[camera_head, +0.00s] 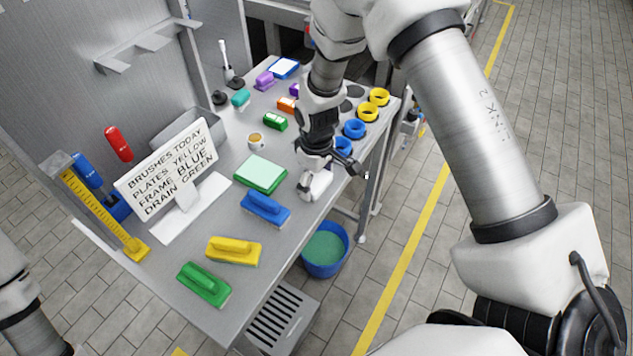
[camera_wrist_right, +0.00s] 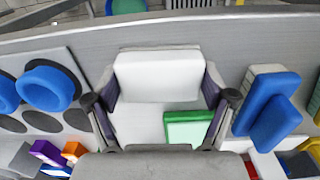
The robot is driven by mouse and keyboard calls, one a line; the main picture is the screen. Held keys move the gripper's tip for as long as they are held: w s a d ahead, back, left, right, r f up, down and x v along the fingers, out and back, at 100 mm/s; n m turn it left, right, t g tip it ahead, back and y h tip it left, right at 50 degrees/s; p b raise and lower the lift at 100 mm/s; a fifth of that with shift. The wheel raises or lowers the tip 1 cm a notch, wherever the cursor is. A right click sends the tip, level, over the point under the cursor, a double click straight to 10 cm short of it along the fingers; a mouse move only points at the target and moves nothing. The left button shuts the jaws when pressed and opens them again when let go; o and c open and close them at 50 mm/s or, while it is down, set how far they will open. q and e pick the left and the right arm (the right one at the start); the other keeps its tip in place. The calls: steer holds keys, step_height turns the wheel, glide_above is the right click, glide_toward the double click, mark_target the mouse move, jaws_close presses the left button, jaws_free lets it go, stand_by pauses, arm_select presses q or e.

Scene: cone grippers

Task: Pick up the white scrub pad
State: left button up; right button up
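The white scrub pad (camera_head: 316,186) is on the front part of the table, beside the blue brush (camera_head: 265,208). In the right wrist view the pad (camera_wrist_right: 157,75) fills the space between my right fingers. My right gripper (camera_wrist_right: 160,92) has one finger on each side of it, with no clear gap; whether they press on it is hard to tell. In the head view my right gripper (camera_head: 328,168) is right over the pad and hides part of it. I cannot tell whether the pad touches the table. My left gripper is out of view.
A green block with a pale top (camera_head: 261,173) lies left of the pad. Yellow (camera_head: 233,250) and green (camera_head: 204,284) brushes lie nearer. Blue (camera_head: 354,129) and yellow rings stand farther along. A lettered sign (camera_head: 170,170) stands at left. A blue bucket (camera_head: 325,262) is below the front edge.

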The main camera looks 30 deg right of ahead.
mark_target(318, 180)
steer(key=shift+w, duration=0.1)
stand_by(0.3)
steer(key=shift+w+r+b, duration=0.1)
steer(key=shift+r+b, duration=0.3)
steer(key=shift+r, duration=0.3)
steer(key=shift+s+d+r+b, duration=0.1)
steer(key=shift+s+r+b, duration=0.15)
steer(key=shift+r, duration=0.25)
steer(key=shift+s+d+r+b, duration=0.1)
steer(key=shift+s+r+b, duration=0.1)
steer(key=shift+r, duration=0.25)
steer(key=s+d+r+b, duration=0.1)
steer(key=s+d+b, duration=0.5)
steer(key=s, duration=0.7)
steer(key=shift+d+r, duration=0.3)
steer(key=shift+d, duration=0.55)
steer(key=shift+c, duration=0.8)
